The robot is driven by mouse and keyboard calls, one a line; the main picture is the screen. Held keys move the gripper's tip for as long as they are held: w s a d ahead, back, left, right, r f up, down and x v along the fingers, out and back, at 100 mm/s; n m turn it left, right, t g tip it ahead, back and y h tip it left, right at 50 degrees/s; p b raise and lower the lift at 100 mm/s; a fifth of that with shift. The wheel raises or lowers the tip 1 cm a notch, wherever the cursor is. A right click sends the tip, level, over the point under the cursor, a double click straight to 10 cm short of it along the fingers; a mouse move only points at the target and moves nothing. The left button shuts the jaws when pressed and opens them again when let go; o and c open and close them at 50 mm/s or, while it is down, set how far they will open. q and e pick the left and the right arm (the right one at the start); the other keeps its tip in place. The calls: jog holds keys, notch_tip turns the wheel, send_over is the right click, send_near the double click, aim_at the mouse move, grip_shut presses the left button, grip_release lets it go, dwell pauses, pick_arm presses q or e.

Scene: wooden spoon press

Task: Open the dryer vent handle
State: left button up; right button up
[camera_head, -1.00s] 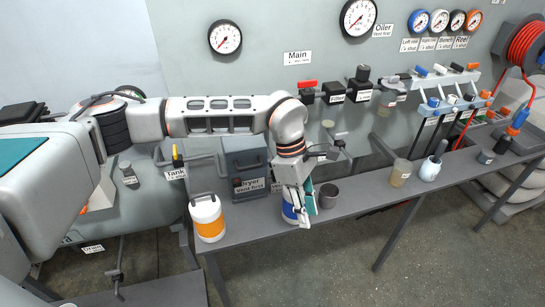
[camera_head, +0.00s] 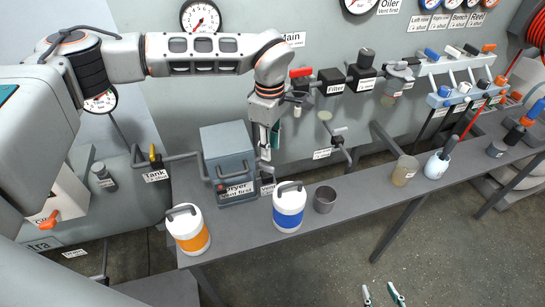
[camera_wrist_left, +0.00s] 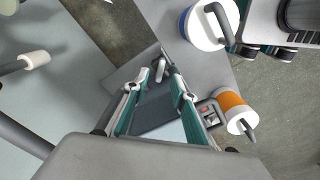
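The dryer (camera_head: 228,150) is a grey box at the back left of the bench, labelled "Dryer Vent first". My left gripper (camera_head: 266,153) points down just right of the dryer, above the small "Vent" label (camera_head: 267,188). The left wrist view shows its fingers (camera_wrist_left: 160,78) apart, with a grey lever-like part (camera_wrist_left: 162,62) just beyond the tips; contact cannot be told. My right gripper (camera_head: 382,293) is open and empty at the bottom edge.
An orange-banded canister (camera_head: 188,232) and a blue-banded canister (camera_head: 289,208) stand on the bench (camera_head: 250,232) before the dryer. A dark cup (camera_head: 325,200) is to their right. Pipes with valves (camera_head: 332,84) run along the wall behind.

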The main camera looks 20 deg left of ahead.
aim_at(270, 167)
pick_arm(q)
notch_tip(270, 167, down, 7)
jog(key=shift+s+r, duration=0.1)
jog(key=shift+s, duration=0.05)
jog(key=shift+c, duration=0.4)
grip_shut()
